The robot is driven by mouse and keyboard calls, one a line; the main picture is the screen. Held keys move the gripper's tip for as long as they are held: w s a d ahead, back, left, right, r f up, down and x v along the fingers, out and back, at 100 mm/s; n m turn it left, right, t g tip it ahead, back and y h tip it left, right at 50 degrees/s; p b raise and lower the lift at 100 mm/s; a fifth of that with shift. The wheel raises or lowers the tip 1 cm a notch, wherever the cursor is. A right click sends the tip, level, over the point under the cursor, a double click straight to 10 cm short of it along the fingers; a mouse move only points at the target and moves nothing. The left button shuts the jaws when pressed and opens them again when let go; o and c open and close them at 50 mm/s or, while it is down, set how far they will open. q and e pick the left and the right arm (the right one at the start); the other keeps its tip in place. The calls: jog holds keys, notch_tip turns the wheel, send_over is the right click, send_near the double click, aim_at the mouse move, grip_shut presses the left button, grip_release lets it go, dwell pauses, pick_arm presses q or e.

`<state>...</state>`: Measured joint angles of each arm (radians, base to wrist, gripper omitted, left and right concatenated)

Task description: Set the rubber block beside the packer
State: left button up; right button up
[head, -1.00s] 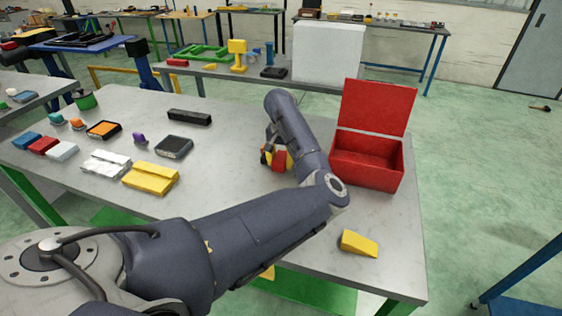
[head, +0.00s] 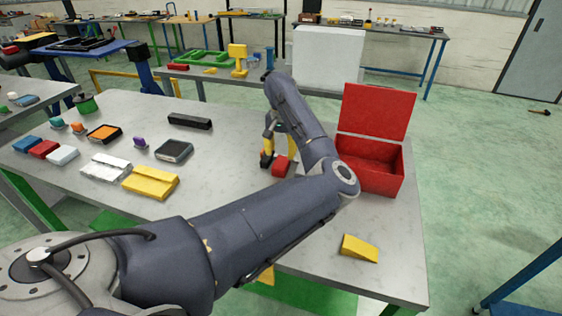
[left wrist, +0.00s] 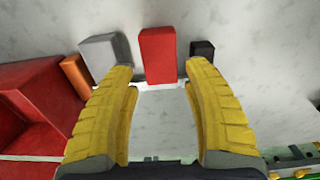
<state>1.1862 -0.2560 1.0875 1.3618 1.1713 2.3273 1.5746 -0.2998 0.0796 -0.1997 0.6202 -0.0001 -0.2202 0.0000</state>
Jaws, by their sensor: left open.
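A red block (head: 282,167) stands on the near bench beside a small dark block (head: 266,160). In the left wrist view the red block (left wrist: 157,56) lies ahead, between the lines of the fingers, and the dark block (left wrist: 203,49) is just right of it. My left gripper (head: 280,148) is open and empty above these blocks; its yellow fingers (left wrist: 158,68) are spread wide. A longer black block (head: 189,120) lies further back on the bench. I cannot tell by sight which piece is the rubber block or the packer. My right gripper is out of view.
An open red box (head: 370,178) stands right of the gripper. Grey (left wrist: 104,54) and orange (left wrist: 75,80) blocks lie between it and the red block. A yellow wedge (head: 360,248) lies near the front edge. The bench centre is clear.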

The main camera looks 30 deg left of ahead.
aim_at(281, 162)
pick_arm(q)
jog(key=shift+r, duration=2.7)
jog(key=shift+c, duration=0.3)
